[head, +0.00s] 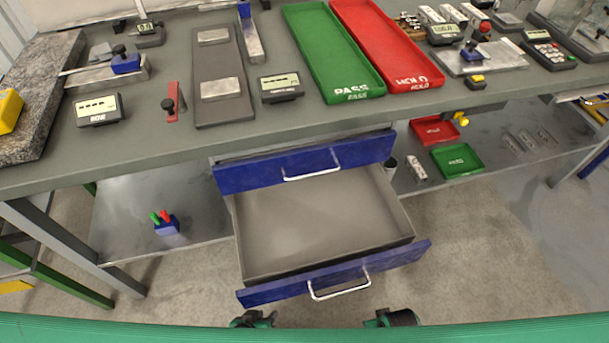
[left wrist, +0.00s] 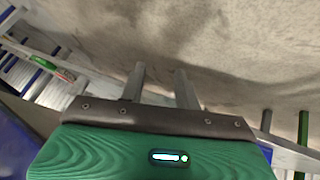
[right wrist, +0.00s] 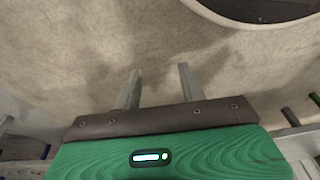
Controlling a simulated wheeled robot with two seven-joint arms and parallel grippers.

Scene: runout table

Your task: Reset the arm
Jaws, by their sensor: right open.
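My left gripper (left wrist: 160,69) shows in the left wrist view with its two grey fingers apart and nothing between them. My right gripper (right wrist: 160,68) shows in the right wrist view, also with its fingers apart and empty. Both wrist views have bare concrete floor beyond the fingertips. In the head view, dark and green parts of my two arms show low at the bottom edge, in front of the open drawer and apart from it. The fingertips are hard to make out there.
A blue-fronted drawer (head: 258,296) is pulled out below the bench (head: 160,150), its inside bare. Above it another blue drawer front (head: 245,178) looks slightly out. A green PASS tray (head: 365,90), a red HOLD tray (head: 415,80) and gauges stand on the bench. Floor is clear beside the drawer.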

